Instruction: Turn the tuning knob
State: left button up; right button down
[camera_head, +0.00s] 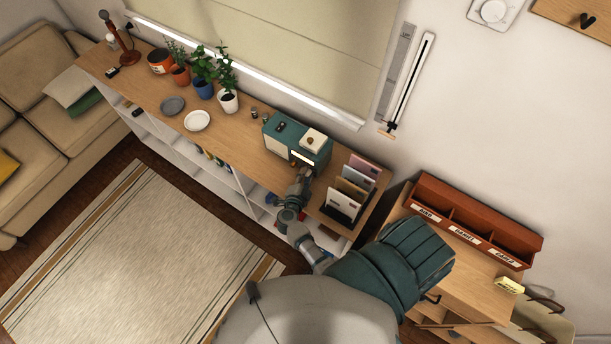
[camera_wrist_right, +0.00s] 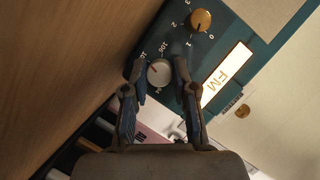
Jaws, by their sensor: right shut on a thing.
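The radio (camera_head: 283,150) is a teal and cream box on the long wooden shelf top. In the right wrist view its teal face shows a lit FM panel (camera_wrist_right: 227,75), a brass-coloured knob (camera_wrist_right: 201,21) with a number scale, and a grey-white tuning knob (camera_wrist_right: 159,72) with a red pointer mark and numbers around it. My right gripper (camera_head: 304,174) reaches the front of the radio at its right end. In the wrist view its two fingers (camera_wrist_right: 158,78) are on either side of the grey-white knob, shut on it. My left gripper is not in view.
A letter rack (camera_head: 345,198) with envelopes stands just right of the radio. Potted plants (camera_head: 203,88) and plates (camera_head: 197,121) stand on the shelf top to the left. A red-brown sorter (camera_head: 478,220) sits on a cabinet at the right.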

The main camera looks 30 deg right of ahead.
jog(key=shift+s+a+f+m+t+b, duration=0.2)
jog(key=shift+f+m+t+b, duration=0.25)
jog(key=shift+m+b, duration=0.25)
jog(key=m+b, duration=0.1)
jog(key=m+t+b, duration=0.1)
jog(key=b, duration=0.1)
jog(key=shift+f+m+h+b, duration=0.2)
jog(key=shift+m+h+b, duration=0.1)
jog(key=shift+m, duration=0.1)
jog(key=shift+s+m+t+b, duration=0.15)
jog(key=shift+m+t+b, duration=0.3)
jog(key=shift+m+b, duration=0.85)
jog(key=shift+d, duration=0.1)
jog(key=c, duration=0.9)
grip_release()
jog(key=shift+r, duration=0.15)
